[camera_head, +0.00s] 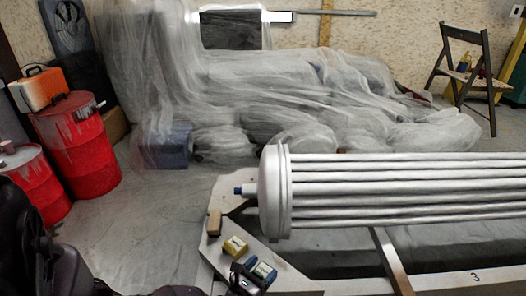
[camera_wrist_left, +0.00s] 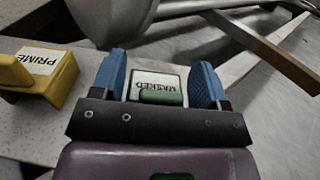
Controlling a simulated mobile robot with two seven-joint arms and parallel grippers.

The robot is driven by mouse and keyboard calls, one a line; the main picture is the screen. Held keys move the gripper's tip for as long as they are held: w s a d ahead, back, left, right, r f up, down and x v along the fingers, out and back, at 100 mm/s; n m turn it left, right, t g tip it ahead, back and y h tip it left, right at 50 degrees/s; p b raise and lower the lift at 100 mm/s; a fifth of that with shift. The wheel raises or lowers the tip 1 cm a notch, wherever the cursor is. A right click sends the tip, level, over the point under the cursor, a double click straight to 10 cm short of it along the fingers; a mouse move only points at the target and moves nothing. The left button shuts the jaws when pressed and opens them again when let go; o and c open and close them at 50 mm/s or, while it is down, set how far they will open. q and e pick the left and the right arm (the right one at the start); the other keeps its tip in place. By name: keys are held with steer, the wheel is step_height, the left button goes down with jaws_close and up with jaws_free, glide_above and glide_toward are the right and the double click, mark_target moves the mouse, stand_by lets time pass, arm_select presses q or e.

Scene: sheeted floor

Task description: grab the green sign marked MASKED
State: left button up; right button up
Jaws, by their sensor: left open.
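The green sign (camera_wrist_left: 172,74) has a white label reading MASKED, upside down in the left wrist view. It stands between the two blue fingers of my left gripper (camera_wrist_left: 158,72). The fingers are open, one on each side of it; I cannot tell whether either touches. In the head view my left gripper (camera_head: 261,271) is at the low front of the pale stand, over the sign, whose white label shows only in small part. A yellow sign marked PRIME (camera_wrist_left: 45,72), its last letters unclear, sits close by; it also shows in the head view (camera_head: 235,247). My right gripper is not in view.
A large grey ribbed cylinder (camera_head: 400,190) lies along the stand (camera_head: 290,280) beside the signs. A wooden block (camera_head: 215,223) sits at the stand's left edge. Red drums (camera_head: 80,145) stand at left. Sheeted objects (camera_head: 290,90) fill the back. Floor between is clear.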

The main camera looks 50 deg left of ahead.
arm_select(q)
steer(key=shift+c, duration=0.5)
steer(key=c, duration=1)
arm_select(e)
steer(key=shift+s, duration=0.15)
arm_select(q)
steer(key=shift+r, duration=0.1)
steer(key=shift+r, duration=0.25)
steer(key=shift+r+p, duration=4.65)
steer(key=shift+r, duration=5.1)
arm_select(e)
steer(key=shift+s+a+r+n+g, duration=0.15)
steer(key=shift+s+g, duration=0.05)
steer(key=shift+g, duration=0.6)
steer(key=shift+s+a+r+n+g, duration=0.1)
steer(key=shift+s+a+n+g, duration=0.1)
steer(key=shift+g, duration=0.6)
